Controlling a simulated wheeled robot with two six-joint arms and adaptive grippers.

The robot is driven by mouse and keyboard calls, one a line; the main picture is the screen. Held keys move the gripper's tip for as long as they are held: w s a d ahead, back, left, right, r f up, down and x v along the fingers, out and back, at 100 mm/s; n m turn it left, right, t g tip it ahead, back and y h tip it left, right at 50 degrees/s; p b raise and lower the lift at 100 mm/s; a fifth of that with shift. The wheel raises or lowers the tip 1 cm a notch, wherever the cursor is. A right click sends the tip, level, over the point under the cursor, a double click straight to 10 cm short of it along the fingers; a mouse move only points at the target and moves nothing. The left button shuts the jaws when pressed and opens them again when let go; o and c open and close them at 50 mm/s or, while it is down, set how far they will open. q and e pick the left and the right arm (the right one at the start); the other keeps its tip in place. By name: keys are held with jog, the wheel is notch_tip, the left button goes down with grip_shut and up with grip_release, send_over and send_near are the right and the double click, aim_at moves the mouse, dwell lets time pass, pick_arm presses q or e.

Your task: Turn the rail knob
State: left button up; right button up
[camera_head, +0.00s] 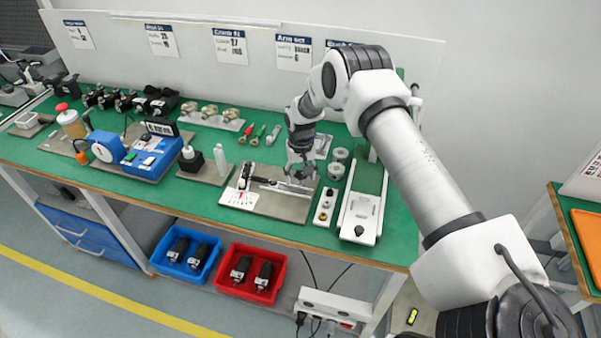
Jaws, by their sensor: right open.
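A rail (280,186), a slim silver bar with a dark part at its left end, lies on a grey-brown plate (283,207) on the green bench top. My right gripper (300,178) points down over the right part of this rail, with its fingers apart. The picture is too small to tell whether the fingers touch anything. I cannot pick out the rail knob clearly; the gripper covers the right end of the rail. A white card with red marks (239,199) lies at the plate's left. My left gripper is not in view.
A strip with round parts (325,204) and a white tray (361,218) lie close to the right. A white bottle (221,160) and a blue device (152,157) stand to the left. Red (272,291) and blue (167,268) bins sit below the bench.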

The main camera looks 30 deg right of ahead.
jog(key=shift+s+a+r, duration=0.15)
jog(key=shift+s+r, duration=0.05)
jog(key=shift+r, duration=0.05)
jog(key=shift+c, duration=0.6)
jog(key=c, duration=1)
jog(key=shift+f+n+b, duration=0.3)
jog(key=shift+n+b, duration=0.6)
jog(key=shift+b, duration=0.15)
jog(key=shift+r+n, duration=0.3)
jog(key=shift+c, duration=0.2)
jog(key=o, duration=1.2)
jog(key=shift+f, duration=0.1)
jog(key=shift+c, duration=0.2)
